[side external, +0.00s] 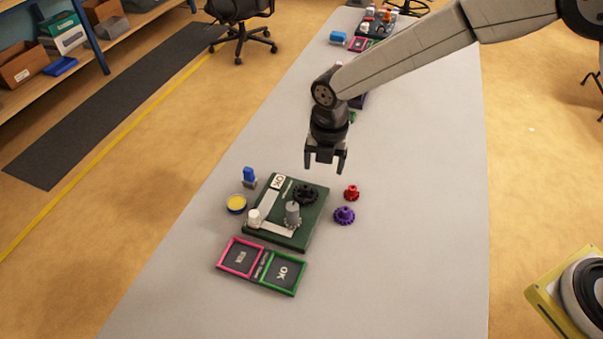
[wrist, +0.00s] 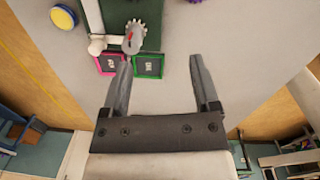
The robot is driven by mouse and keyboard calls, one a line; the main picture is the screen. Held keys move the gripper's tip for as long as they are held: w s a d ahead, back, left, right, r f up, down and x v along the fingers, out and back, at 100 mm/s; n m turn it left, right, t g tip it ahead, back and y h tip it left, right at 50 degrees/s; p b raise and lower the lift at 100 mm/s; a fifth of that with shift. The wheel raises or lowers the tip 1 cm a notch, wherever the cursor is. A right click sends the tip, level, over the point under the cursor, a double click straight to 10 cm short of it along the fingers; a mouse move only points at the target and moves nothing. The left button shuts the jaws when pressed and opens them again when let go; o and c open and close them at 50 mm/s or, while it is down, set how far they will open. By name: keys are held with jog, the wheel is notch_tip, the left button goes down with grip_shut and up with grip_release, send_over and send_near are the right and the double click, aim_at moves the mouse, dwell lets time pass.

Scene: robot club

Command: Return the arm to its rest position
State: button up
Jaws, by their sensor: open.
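My gripper (side external: 326,165) is open and empty in the side external view, held above the grey table behind the green board (side external: 307,230). In the wrist view my gripper (wrist: 161,85) shows two dark fingers spread apart with nothing between them. On the board stand a black gear (side external: 306,194), a grey gear with a tall hub (side external: 292,214) and a white knob (side external: 254,217). The grey gear (wrist: 134,37) also shows in the wrist view.
A red gear (side external: 351,193) and a purple gear (side external: 344,215) lie right of the board. A yellow-topped round tin (side external: 236,204) and a blue object (side external: 249,176) are left. A pink-and-green framed tray (side external: 261,265) lies in front. The right side of the table is clear.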

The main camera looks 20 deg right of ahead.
jog(key=s+d+r+m+t, duration=0.1)
jog(key=s+d+r+m, duration=0.1)
jog(key=s+d+m, duration=0.6)
jog(key=s+d+r+m+t, duration=0.1)
jog(key=s+d+r+m, duration=0.2)
jog(key=s+d+m, duration=0.5)
jog(key=shift+s+d+m, duration=0.25)
jog(key=shift+d+m, duration=3.1)
jog(key=shift+m, duration=3.25)
